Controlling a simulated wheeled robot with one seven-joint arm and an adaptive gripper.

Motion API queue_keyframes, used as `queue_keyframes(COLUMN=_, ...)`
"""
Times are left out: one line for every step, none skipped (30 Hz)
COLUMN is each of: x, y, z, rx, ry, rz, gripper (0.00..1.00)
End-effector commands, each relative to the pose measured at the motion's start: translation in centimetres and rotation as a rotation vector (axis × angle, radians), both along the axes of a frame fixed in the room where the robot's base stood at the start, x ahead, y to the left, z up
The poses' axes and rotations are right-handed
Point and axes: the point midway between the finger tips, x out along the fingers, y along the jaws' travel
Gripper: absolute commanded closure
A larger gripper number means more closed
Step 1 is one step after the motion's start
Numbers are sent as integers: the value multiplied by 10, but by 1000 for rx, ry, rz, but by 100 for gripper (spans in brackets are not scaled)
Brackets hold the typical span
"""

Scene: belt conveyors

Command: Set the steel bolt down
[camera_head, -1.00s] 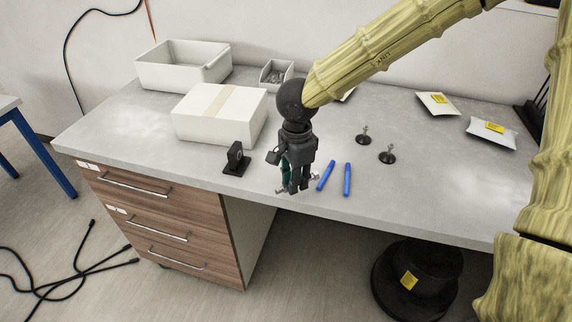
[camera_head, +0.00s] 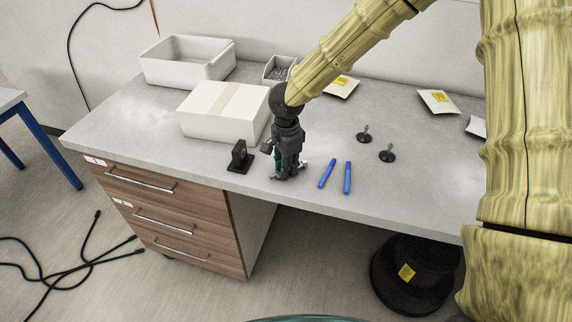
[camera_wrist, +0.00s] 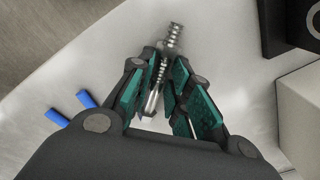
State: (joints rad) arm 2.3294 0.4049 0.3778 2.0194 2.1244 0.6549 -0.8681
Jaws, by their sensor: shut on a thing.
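The steel bolt (camera_wrist: 174,38) lies between the green finger pads of my gripper (camera_wrist: 163,78) in the wrist view. Its threaded end sticks out past the fingertips, and its smooth shank shows between the pads. In the head view my gripper (camera_head: 284,177) points down, low over the front part of the grey table (camera_head: 225,172). A small bright piece of the bolt (camera_head: 303,163) shows at the fingers' right side. I cannot tell whether the bolt touches the table.
Two blue pens (camera_head: 337,176) lie just right of my gripper. A black stand (camera_head: 239,157) is close on its left, with a white box (camera_head: 218,113) behind. An open white bin (camera_head: 186,62) stands at the back left. Two small black-based stands (camera_head: 375,144) are farther right.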

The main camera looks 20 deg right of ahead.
Motion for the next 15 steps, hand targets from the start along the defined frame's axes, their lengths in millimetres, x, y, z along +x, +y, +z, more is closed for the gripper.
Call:
queue_keyframes(x=0, y=0, z=-1, rx=0, ry=0, rz=0, gripper=100)
queue_keyframes(x=0, y=0, z=-1, rx=0, ry=0, rz=0, gripper=100)
queue_keyframes(x=0, y=0, z=-1, rx=0, ry=0, rz=0, gripper=100)
queue_keyframes(x=0, y=0, z=-1, rx=0, ry=0, rz=0, gripper=100)
queue_keyframes(x=0, y=0, z=-1, rx=0, ry=0, rz=0, gripper=100)
queue_keyframes(x=0, y=0, z=-1, rx=0, ry=0, rz=0, gripper=100)
queue_keyframes(x=0, y=0, z=-1, rx=0, ry=0, rz=0, gripper=100)
queue_keyframes(x=0, y=0, z=-1, rx=0, ry=0, rz=0, gripper=100)
queue_keyframes(x=0, y=0, z=-2, rx=0, ry=0, rz=0, gripper=100)
queue_keyframes(x=0, y=0, z=-2, rx=0, ry=1, rz=0, gripper=100)
queue_keyframes(x=0, y=0, z=-3, rx=0, ry=1, rz=0, gripper=100)
queue_keyframes(x=0, y=0, z=-4, rx=0, ry=1, rz=1, gripper=77)
queue_keyframes(x=0, y=0, z=-4, rx=0, ry=1, rz=0, gripper=72)
queue_keyframes(x=0, y=0, z=-4, rx=0, ry=1, rz=0, gripper=66)
queue_keyframes(x=0, y=0, z=-3, rx=0, ry=1, rz=0, gripper=59)
